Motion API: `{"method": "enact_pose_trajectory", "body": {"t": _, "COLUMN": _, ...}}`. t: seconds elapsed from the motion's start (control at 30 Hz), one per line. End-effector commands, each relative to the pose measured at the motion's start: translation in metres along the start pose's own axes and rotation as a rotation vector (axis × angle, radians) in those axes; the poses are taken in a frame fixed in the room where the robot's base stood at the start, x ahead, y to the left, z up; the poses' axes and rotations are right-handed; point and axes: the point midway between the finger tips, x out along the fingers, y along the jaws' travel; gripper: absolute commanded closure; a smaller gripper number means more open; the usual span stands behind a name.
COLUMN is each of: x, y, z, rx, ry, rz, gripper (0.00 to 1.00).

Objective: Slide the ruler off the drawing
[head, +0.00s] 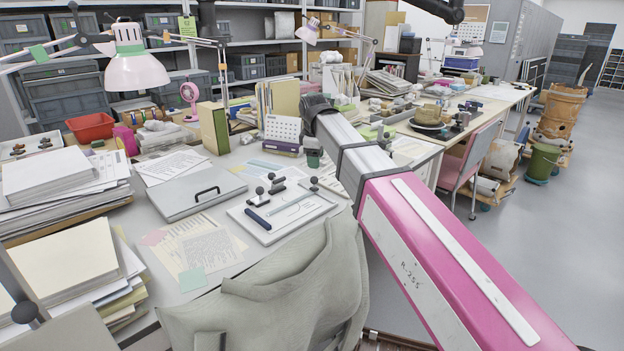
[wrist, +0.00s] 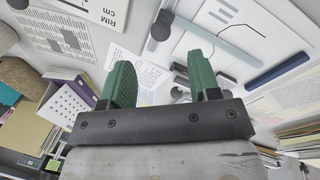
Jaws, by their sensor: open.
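A pale blue-grey strip, which looks like the ruler (wrist: 222,45), lies across the white sheet on the drawing board (head: 268,236). It also shows in the head view as a thin pale bar (head: 291,203). The sheet under it, which looks like the drawing (wrist: 243,25), carries thin lines. My gripper (wrist: 162,80) is open in the wrist view, its two green fingers apart with nothing between them. The ruler appears beyond the fingertips, apart from them.
A dark blue bar (head: 257,219) lies on the board's left part. Dark knobbed weights (head: 277,185) stand along its back edge. A grey case (head: 200,192) and loose papers (head: 190,247) lie to the left.

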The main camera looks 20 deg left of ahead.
Motion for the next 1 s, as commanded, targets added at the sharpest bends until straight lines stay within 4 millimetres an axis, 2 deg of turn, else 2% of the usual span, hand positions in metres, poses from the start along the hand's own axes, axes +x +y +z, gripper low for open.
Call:
{"method": "enact_pose_trajectory", "body": {"t": 0.07, "x": -0.004, "y": 0.000, "z": -0.006, "rx": -0.018, "ry": 0.001, "rz": 0.002, "gripper": 0.44}}
{"method": "enact_pose_trajectory", "body": {"t": 0.17, "x": 0.001, "y": -0.001, "z": -0.007, "rx": -0.024, "ry": 0.001, "rz": 0.002, "gripper": 0.44}}
{"method": "enact_pose_trajectory", "body": {"t": 0.7, "x": 0.082, "y": -0.001, "z": -0.007, "rx": -0.021, "ry": 0.001, "rz": 0.002, "gripper": 0.44}}
{"method": "enact_pose_trajectory", "body": {"t": 1.0, "x": 0.102, "y": -0.001, "z": -0.007, "rx": -0.020, "ry": 0.002, "rz": 0.003, "gripper": 0.44}}
